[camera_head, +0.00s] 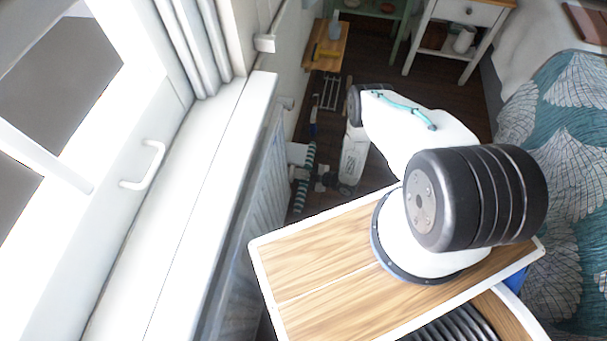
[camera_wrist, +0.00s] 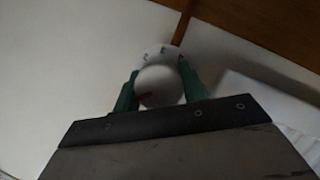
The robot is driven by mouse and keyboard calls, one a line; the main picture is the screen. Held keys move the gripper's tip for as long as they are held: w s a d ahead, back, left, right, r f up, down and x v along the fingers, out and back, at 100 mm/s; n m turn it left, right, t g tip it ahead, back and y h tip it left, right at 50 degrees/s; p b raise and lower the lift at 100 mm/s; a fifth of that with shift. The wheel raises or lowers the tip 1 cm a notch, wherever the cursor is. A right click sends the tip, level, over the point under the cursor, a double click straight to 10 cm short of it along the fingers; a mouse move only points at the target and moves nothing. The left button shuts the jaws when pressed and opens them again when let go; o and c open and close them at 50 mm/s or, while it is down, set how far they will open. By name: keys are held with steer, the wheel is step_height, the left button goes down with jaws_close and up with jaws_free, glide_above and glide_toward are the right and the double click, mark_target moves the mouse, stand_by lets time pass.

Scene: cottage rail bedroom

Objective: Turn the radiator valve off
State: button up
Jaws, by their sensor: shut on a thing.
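The radiator valve (camera_wrist: 162,84) is a white round knob in the middle of the wrist view. It has dark marks along its far rim and a small red mark low on its face. My gripper (camera_wrist: 160,73) has its two green fingers on either side of the knob and is shut on it. In the head view my arm reaches down beside the radiator (camera_head: 262,185), below the window sill. The valve is too small and hidden to make out there.
A white window sill (camera_head: 190,215) overhangs the radiator. A green-striped roll (camera_head: 304,176) lies on the dark floor by the wall. A small wooden stool (camera_head: 327,45) and a white side table (camera_head: 462,14) stand further back. The bed (camera_head: 565,150) bounds the right side.

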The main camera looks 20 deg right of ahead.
steer(key=o, duration=1)
steer(key=shift+v, duration=3.95)
steer(key=w+a+m+g, duration=0.1)
steer(key=m, duration=0.1)
steer(key=w+a+f+m+g+y, duration=0.1)
steer(key=w+a+m, duration=0.1)
steer(key=w+a+f+m+g+y, duration=0.1)
steer(key=w+a+m, duration=0.1)
steer(key=shift+w+f+g, duration=0.1)
steer(key=shift+f+g, duration=0.15)
steer(key=shift+g, duration=0.05)
